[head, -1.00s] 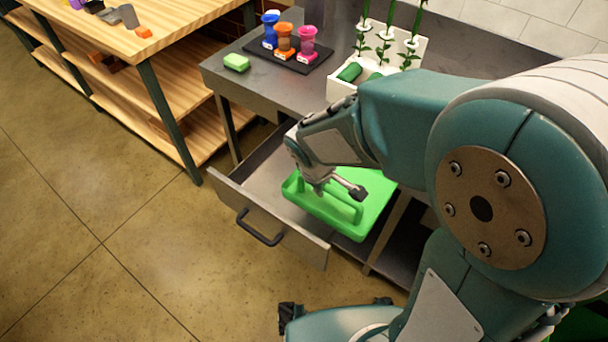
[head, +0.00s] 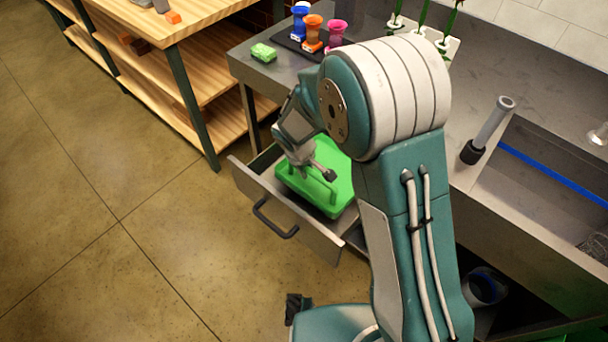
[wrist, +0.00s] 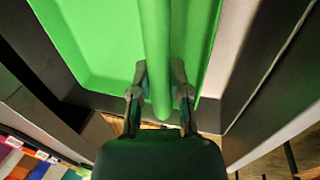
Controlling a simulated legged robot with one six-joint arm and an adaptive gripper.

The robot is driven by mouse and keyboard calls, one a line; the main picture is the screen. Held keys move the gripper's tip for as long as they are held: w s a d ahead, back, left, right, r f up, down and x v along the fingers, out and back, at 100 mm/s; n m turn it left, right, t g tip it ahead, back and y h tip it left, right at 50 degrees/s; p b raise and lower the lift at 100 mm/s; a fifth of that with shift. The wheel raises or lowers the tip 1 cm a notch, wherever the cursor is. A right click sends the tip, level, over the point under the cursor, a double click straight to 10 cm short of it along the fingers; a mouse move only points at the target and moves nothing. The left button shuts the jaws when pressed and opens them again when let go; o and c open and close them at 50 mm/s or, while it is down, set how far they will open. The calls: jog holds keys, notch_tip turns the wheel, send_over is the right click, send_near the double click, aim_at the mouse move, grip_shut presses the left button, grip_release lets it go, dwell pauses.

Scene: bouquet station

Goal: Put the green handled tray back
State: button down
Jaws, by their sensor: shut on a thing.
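The green handled tray (head: 288,179) is at the open drawer (head: 312,228), within its outline in the head view. It looks about level; I cannot tell whether it rests on the drawer bottom or hangs just above it. My gripper (head: 318,172) is shut on the tray's bar handle. In the wrist view my gripper (wrist: 160,82) has one finger on each side of the green handle (wrist: 157,40), and the tray floor (wrist: 95,45) lies beyond. My arm hides part of the tray's right side in the head view.
The grey counter (head: 250,72) stands above the drawer, with a green sponge (head: 263,52) and coloured vases (head: 313,30) on it. A sink (head: 545,165) is at right. A wooden shelf table (head: 190,60) stands at left. The floor before the drawer is clear.

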aim_at(306, 180)
jog(key=shift+w+a+f, duration=0.25)
jog(key=shift+w+f, duration=0.15)
jog(key=shift+f, duration=0.1)
notch_tip(306, 180, down, 4)
jog(key=shift+w+a+r, duration=0.1)
jog(key=shift+r, duration=0.1)
jog(key=c, duration=0.6)
grip_release()
jog(key=v, duration=1.2)
jog(key=s+d+r+m+t+y, duration=0.1)
jog(key=s+d+r+m, duration=0.2)
jog(key=d+r, duration=0.35)
jog(key=s+d+r+m, duration=0.2)
jog(key=s+d+r, duration=0.2)
jog(key=d+r, duration=0.3)
jog(key=s+d+r+m, duration=0.1)
jog(key=s+d+r, duration=0.1)
jog(key=s, duration=0.2)
jog(key=s+d+r+m+t, duration=0.1)
jog(key=s+d+r+m, duration=0.1)
jog(key=s, duration=0.3)
jog(key=s+d+r+m+t, duration=0.1)
jog(key=s+d+r+m, duration=0.1)
jog(key=s, duration=0.3)
jog(key=shift+d+r+y, duration=0.25)
jog(key=shift+r+y, duration=0.1)
jog(key=shift+y, duration=0.05)
